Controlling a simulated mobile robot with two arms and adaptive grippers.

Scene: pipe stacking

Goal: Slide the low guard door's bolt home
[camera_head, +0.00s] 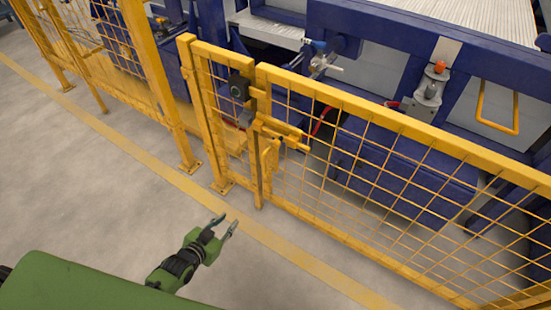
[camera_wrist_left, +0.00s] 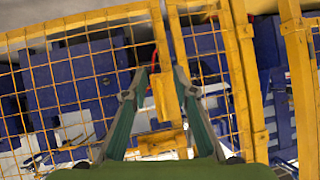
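The low guard door (camera_head: 375,185) is a yellow mesh panel standing beside a yellow post (camera_head: 205,120) in the head view. Its yellow bolt assembly (camera_head: 283,132) sits near the door's left edge, with a yellow plate (camera_head: 268,156) hanging below. Whether the bolt is engaged I cannot tell. My left gripper (camera_head: 225,225) is open and empty, above the floor in front of the door and apart from it. In the left wrist view, which looks upside down, the fingers (camera_wrist_left: 161,78) are spread, with the plate (camera_wrist_left: 163,96) and bolt assembly (camera_wrist_left: 162,141) visible between and beyond them. My right gripper is not in view.
A dark box (camera_head: 239,88) is mounted on the fence above the bolt. Blue machinery (camera_head: 385,160) stands behind the mesh. More yellow fence (camera_head: 110,60) runs to the left. The grey floor (camera_head: 90,190) in front, with its yellow line (camera_head: 290,250), is clear.

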